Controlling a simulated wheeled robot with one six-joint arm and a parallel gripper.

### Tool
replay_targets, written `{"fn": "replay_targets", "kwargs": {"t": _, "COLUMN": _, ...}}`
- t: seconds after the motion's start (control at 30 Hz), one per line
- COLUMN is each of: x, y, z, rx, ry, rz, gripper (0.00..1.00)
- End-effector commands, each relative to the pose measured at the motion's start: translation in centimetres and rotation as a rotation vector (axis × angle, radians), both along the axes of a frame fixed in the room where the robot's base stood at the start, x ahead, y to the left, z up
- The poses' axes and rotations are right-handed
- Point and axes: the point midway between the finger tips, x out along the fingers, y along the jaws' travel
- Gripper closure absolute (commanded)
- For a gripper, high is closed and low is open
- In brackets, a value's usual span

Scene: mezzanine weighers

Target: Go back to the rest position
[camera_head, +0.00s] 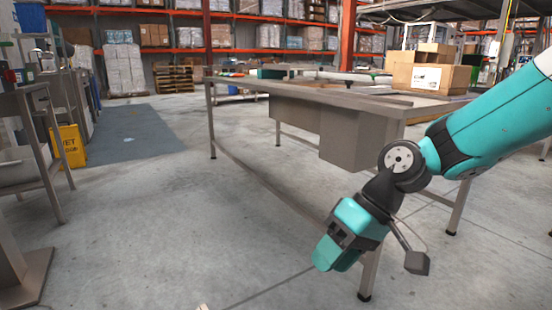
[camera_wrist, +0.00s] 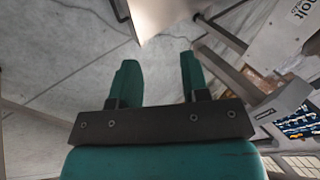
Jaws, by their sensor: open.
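My gripper (camera_wrist: 158,78) is open in the wrist view, with its two teal fingers apart and nothing between them. Behind the fingers that view shows grey concrete floor and a pale surface at the top. In the head view my gripper (camera_head: 336,252) hangs low at the end of my teal arm, angled down to the left. It is in the air in front of the metal table, below the height of the tabletop. The fingertips are hard to make out there.
A long metal table (camera_head: 330,95) stands ahead, with cardboard boxes (camera_head: 432,75) at its right. A yellow wet-floor sign (camera_head: 69,146) and metal benches stand at the left. Orange-beamed racks (camera_head: 178,50) line the back. The floor (camera_head: 150,210) at centre-left is clear.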

Motion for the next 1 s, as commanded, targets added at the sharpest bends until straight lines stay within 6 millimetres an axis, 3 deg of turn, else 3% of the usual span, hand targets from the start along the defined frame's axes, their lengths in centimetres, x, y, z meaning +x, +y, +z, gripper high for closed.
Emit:
{"fn": "replay_targets", "kwargs": {"t": 0.03, "x": -2.1, "y": -0.4, "z": 2.7, "rx": -0.031, "ry": -0.03, "rz": 0.007, "gripper": 0.58}}
{"fn": "replay_targets", "kwargs": {"t": 0.2, "x": -7.9, "y": -2.3, "z": 6.3, "rx": -0.127, "ry": -0.092, "rz": 0.011, "gripper": 0.58}}
{"fn": "replay_targets", "kwargs": {"t": 0.53, "x": -15.8, "y": -5.8, "z": 8.9, "rx": -0.242, "ry": -0.175, "rz": -0.001, "gripper": 0.58}}
{"fn": "replay_targets", "kwargs": {"t": 0.87, "x": -15.6, "y": -5.7, "z": 17.5, "rx": -0.242, "ry": -0.17, "rz": -0.002, "gripper": 0.58}}
{"fn": "replay_targets", "kwargs": {"t": 1.0, "x": -15.6, "y": -5.7, "z": 22.4, "rx": -0.241, "ry": -0.171, "rz": -0.002, "gripper": 0.58}}
